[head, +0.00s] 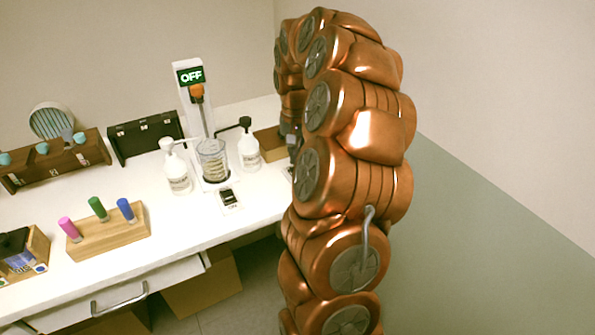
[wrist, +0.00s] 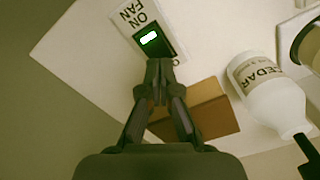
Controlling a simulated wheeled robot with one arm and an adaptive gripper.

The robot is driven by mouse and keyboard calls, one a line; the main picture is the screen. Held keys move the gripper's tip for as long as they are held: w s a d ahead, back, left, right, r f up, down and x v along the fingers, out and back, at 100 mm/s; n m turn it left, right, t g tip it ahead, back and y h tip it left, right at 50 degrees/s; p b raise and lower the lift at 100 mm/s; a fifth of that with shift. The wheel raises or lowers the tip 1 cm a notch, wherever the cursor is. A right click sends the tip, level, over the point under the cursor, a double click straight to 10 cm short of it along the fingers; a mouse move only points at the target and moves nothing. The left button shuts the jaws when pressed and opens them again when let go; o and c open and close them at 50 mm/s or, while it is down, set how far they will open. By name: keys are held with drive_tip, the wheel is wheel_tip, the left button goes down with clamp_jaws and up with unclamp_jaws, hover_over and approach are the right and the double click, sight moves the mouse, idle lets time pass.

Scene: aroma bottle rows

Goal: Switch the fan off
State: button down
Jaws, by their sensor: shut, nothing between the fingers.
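The fan switch panel (wrist: 135,20) is a white plate lettered "ON" and "FAN", seen at the top of the wrist view. Its dark green rocker (wrist: 153,42) shows a bright lit mark. My gripper (wrist: 159,65) is shut and empty, its fingertips at the rocker's lower edge in the picture. Whether they touch it, I cannot tell. In the head view my arm hides most of the gripper and the panel. A round grille on the left of the table looks like the fan (head: 52,121); I cannot tell if it spins.
A brown box (wrist: 210,108) lies below the fingers, and a white CEDAR bottle (wrist: 275,100) stands to the right. In the head view, a glass beaker (head: 212,160) stands beneath an "OFF" sign (head: 190,76). Another switch (head: 229,198) sits in front of it.

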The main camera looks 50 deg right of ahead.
drive_tip(key=shift+f+b, duration=0.85)
drive_tip(key=shift+f, duration=0.55)
idle(0.9)
drive_tip(key=shift+r, duration=0.1)
drive_tip(key=shift+r+p, duration=0.6)
drive_tip(key=shift+r, duration=2.85)
